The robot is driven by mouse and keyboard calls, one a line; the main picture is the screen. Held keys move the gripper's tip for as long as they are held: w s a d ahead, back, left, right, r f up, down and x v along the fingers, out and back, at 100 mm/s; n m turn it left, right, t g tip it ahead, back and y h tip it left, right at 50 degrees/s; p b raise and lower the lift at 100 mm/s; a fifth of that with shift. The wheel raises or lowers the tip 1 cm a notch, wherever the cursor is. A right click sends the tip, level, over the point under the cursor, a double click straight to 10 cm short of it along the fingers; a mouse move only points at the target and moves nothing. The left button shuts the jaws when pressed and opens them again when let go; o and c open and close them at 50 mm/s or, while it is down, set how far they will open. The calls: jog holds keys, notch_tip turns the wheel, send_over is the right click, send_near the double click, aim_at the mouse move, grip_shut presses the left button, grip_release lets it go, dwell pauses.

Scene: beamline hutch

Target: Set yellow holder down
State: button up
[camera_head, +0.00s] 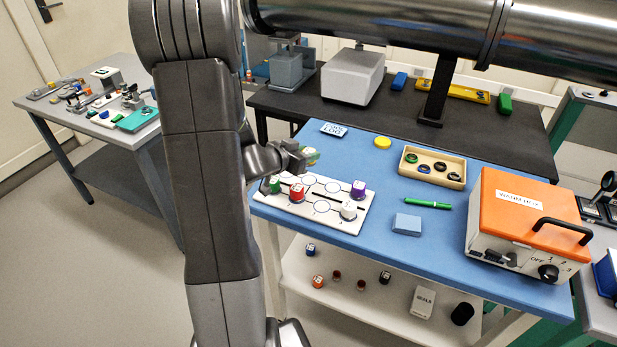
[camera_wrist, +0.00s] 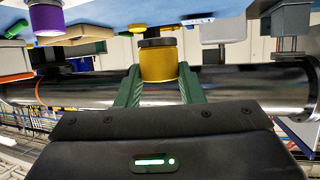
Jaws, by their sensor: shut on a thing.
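The yellow holder (camera_wrist: 158,64) with a dark grey end is between the two green fingers of my gripper (camera_wrist: 158,88) in the wrist view, and they are shut on it. In the head view my gripper (camera_head: 303,158) is over the back left part of a white board (camera_head: 325,222) with marked circles. The holder is mostly hidden there by the fingers and wrist. The board bears a green holder (camera_head: 274,186), a red holder (camera_head: 297,194), a white holder (camera_head: 348,211) and a purple holder (camera_head: 358,190). Several circles are bare. I cannot tell the held holder's height above the board.
The blue bench (camera_head: 390,238) also bears a yellow disc (camera_head: 382,143), a wooden tray (camera_head: 408,165) of rings, a green pen (camera_head: 428,202), a light blue block (camera_head: 407,224) and an orange-topped box (camera_head: 520,215) at right. A steel pipe (camera_head: 400,25) crosses above.

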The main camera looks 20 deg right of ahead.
jog(key=shift+f+b, duration=0.4)
jog(key=shift+f, duration=2.85)
jog(key=shift+f, duration=0.15)
jog(key=o, duration=1)
jog(key=shift+r, duration=0.2)
jog(key=v, duration=1.2)
jog(key=shift+s+f, duration=0.1)
